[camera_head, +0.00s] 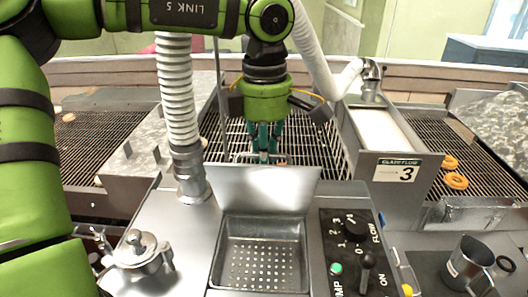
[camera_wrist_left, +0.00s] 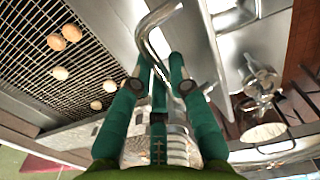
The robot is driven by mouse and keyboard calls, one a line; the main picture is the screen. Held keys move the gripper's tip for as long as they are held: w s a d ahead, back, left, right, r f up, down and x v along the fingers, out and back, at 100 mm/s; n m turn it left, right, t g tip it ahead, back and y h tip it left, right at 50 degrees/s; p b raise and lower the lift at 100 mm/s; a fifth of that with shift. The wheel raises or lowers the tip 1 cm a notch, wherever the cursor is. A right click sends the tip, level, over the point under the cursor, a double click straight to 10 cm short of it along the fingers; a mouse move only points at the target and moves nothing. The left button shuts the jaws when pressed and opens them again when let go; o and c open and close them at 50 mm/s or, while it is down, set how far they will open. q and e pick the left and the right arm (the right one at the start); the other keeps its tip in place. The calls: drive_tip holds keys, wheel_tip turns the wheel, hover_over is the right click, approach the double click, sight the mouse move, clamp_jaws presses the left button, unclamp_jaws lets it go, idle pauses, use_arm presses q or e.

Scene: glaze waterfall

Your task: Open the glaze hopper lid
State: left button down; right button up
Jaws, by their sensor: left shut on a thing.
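The hopper lid (camera_head: 262,190) is a flat metal panel. It stands raised, nearly upright, at the rear edge of the hopper opening. Below it the hopper (camera_head: 262,255) shows a perforated floor. My left gripper (camera_head: 265,155) reaches down from above behind the lid, its teal fingers at the lid's upper edge. In the left wrist view the fingers (camera_wrist_left: 164,72) are shut on the bent metal handle (camera_wrist_left: 152,40), beside the lid's thin panel (camera_wrist_left: 207,45). The far part of the handle is hidden by the fingers in the head view. My right gripper is not in view.
A control panel (camera_head: 352,250) with a knob and lever sits right of the hopper. A steel pitcher (camera_head: 466,264) stands farther right. A small lidded metal vessel (camera_head: 140,248) is at left. A ribbed hose (camera_head: 178,95) rises left of the gripper. Wire racks (camera_head: 98,140) lie behind.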

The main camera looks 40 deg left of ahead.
use_arm(q)
drive_tip(key=w+a+p, duration=0.3)
drive_tip(key=w+a, duration=0.1)
drive_tip(key=w, duration=0.2)
drive_tip(key=shift+w+f, duration=0.2)
drive_tip(key=shift+w, duration=0.2)
idle(0.6)
drive_tip(key=c, duration=1.2)
unclamp_jaws()
drive_tip(key=shift+s, duration=0.1)
drive_tip(key=shift+o, duration=0.2)
drive_tip(key=shift+s, duration=0.1)
drive_tip(key=shift+f, duration=0.15)
